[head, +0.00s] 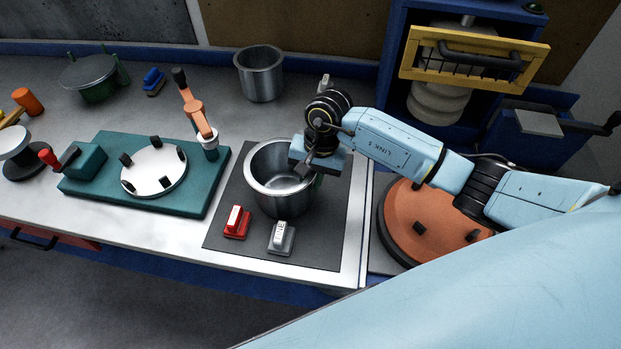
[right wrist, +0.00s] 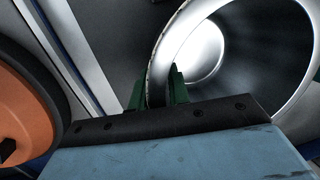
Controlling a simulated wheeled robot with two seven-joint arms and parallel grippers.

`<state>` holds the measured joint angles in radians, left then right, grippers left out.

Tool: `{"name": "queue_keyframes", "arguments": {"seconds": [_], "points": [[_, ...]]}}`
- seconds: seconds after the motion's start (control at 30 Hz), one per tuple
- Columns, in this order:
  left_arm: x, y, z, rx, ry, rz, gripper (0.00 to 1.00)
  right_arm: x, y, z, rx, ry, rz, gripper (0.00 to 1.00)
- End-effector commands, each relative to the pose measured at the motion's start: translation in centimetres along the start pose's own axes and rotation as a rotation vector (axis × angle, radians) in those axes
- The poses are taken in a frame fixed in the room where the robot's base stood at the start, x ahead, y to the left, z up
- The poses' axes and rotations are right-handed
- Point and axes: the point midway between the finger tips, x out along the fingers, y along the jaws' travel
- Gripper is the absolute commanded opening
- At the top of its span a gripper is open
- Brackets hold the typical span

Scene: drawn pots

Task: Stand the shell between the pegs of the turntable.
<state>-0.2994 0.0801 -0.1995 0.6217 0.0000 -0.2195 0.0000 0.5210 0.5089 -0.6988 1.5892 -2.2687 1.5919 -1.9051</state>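The shell, a plain steel pot (head: 276,198), stands upright on a dark mat, its mouth up. My right gripper (head: 313,171) is at its right rim. In the right wrist view the green fingers (right wrist: 158,92) straddle the rim of the shell (right wrist: 157,56), one inside and one outside; whether they press on the wall I cannot tell. The turntable, a white disc (head: 154,172) with several black pegs on a teal base (head: 190,203), lies left of the mat. Its middle is empty. My left gripper is not in view.
A red block (head: 237,222) and a grey block (head: 281,238) sit in front of the shell. An orange arm on a post (head: 196,108) stands behind the turntable's right side. Another steel pot (head: 260,75) is behind. An orange pegged disc (head: 405,222) is at right.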

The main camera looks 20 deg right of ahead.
Motion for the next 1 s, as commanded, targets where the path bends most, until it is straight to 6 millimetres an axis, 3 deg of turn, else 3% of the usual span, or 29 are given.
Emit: {"name": "queue_keyframes", "arguments": {"seconds": [0.1,0.5,1.0], "points": [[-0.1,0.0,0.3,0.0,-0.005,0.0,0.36,-0.1,0.0,0.0,0.0,0.0,0.0,0.34],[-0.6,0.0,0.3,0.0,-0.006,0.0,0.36,-0.7,-0.1,0.0,0.001,0.0,-0.001,0.34],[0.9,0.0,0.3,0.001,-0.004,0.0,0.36,-10.3,-0.1,-0.1,-0.001,0.003,-0.002,0.34]]}}
